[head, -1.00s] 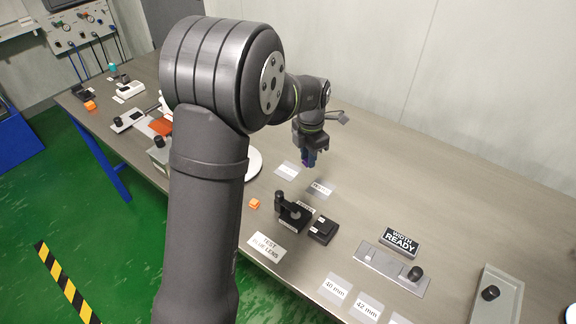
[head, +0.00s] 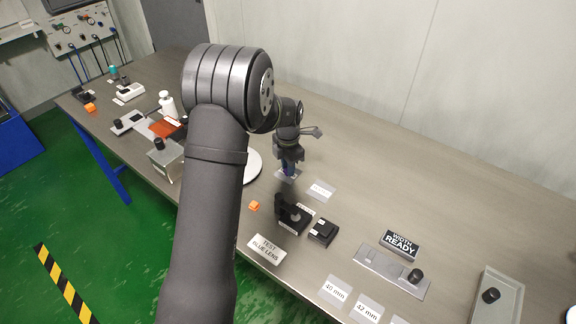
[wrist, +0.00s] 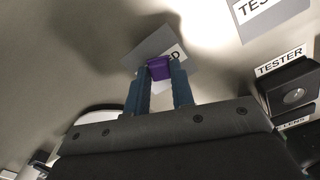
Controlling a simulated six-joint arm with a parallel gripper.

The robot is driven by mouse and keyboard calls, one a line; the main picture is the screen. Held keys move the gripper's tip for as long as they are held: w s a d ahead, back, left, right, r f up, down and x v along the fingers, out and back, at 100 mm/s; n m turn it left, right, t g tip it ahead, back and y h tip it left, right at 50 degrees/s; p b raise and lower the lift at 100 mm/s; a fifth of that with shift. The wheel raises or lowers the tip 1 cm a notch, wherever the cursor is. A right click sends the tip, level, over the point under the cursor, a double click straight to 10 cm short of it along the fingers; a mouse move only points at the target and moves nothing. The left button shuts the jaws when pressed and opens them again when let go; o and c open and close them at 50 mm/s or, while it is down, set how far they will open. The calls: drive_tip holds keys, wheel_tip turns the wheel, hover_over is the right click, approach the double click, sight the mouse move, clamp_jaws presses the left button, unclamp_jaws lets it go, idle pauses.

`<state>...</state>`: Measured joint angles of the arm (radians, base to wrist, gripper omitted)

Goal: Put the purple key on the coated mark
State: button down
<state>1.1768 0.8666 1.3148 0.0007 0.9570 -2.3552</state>
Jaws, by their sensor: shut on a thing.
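My gripper (head: 289,168) is shut on the purple key (wrist: 159,68), which sits between the blue fingertips (wrist: 158,78) in the wrist view. Just beyond the key is a grey mark with a white label ending in "D" (wrist: 152,45); the rest of the word is hidden. In the head view this mark (head: 283,177) lies on the bench below my gripper, partly covered by it. The key overlaps the mark in the wrist view; I cannot tell whether it touches it. The key is barely visible in the head view.
A black tester (head: 293,214) and a dark block (head: 323,231) stand in front. An orange block (head: 254,205) is nearby. The bench behind is clear.

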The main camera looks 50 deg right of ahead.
drive_tip(key=shift+f, duration=0.15)
drive_tip(key=c, duration=1.2)
unclamp_jaws()
drive_tip(key=shift+c, duration=0.2)
wheel_tip(320, 180, up, 12)
drive_tip(key=shift+r, duration=0.2)
